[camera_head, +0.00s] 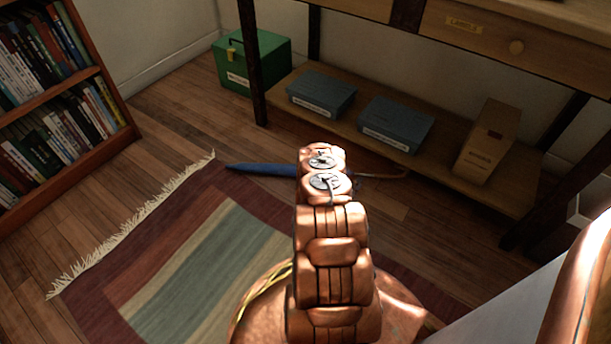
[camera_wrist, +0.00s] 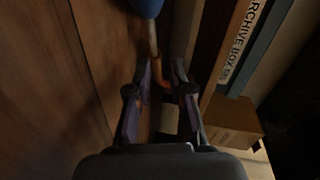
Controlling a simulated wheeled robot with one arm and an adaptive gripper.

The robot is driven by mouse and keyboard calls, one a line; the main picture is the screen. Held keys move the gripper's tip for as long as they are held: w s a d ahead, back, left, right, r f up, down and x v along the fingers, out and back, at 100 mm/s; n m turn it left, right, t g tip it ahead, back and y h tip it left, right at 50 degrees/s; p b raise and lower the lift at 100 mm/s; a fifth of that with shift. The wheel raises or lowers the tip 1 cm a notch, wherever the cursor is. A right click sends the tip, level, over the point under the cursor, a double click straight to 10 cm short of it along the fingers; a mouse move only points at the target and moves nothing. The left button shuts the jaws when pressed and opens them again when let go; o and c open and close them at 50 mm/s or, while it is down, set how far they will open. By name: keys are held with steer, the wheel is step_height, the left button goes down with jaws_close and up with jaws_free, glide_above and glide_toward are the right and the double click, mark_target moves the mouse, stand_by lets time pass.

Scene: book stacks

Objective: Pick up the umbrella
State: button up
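A closed blue umbrella (camera_head: 262,170) lies on the wooden floor by the rug's far edge, in front of the table's low shelf. Its thin brown handle (camera_head: 398,173) shows to the right of my arm, which hides the middle. In the wrist view, the blue canopy (camera_wrist: 147,7) is at the top, and the shaft runs down to an orange-brown hooked handle (camera_wrist: 160,76). My gripper (camera_wrist: 161,72) is open, with its two fingers on either side of the handle's line. I cannot tell whether they touch it. In the head view my arm mostly hides the gripper.
The low shelf (camera_head: 461,194) beside the umbrella holds two blue-grey boxes (camera_head: 320,92) (camera_head: 396,123) and a tan box (camera_head: 487,140). A green box (camera_head: 251,62) stands behind the table leg. A bookcase (camera_head: 112,137) is at left. A striped rug (camera_head: 185,285) covers the near floor.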

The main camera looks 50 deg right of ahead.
mark_target(369, 176)
steer(key=shift+s+d+f, duration=0.1)
steer(key=shift+s+f, duration=0.35)
steer(key=shift+f, duration=0.2)
steer(key=shift+b+x, duration=0.8)
steer(key=shift+x, duration=0.5)
steer(key=b+x, duration=0.3)
steer(key=x, duration=0.1)
steer(key=shift+s+f, duration=0.1)
steer(key=shift+d, duration=0.45)
jaws_close()
